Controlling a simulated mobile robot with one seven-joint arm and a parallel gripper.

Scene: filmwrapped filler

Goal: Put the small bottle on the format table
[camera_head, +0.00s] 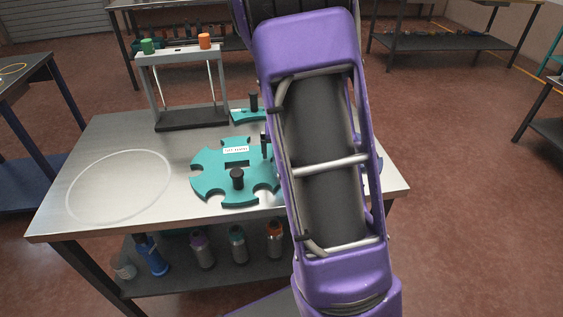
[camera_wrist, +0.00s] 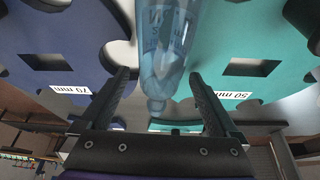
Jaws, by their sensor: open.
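A translucent pale-blue bottle (camera_wrist: 165,45) shows in the wrist view, neck toward my gripper (camera_wrist: 160,76). The two dark fingers are apart, one on each side of the bottle's lower-pictured end, with visible gaps. Contact is not visible. In the head view my purple arm hides the gripper and this bottle. The metal table (camera_head: 110,140) carries a teal star-shaped plate (camera_head: 212,178) with a white label. In the wrist view a teal plate marked 50 mm (camera_wrist: 225,50) is on the right and a dark blue plate marked 70 mm (camera_wrist: 60,35) on the left.
A grey stand (camera_head: 190,118) with green and orange caps rises at the table's back. A thin ring outline (camera_head: 120,185) marks the clear left part. The lower shelf (camera_head: 190,282) holds several bottles, including a blue one (camera_head: 152,257). Other tables stand around.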

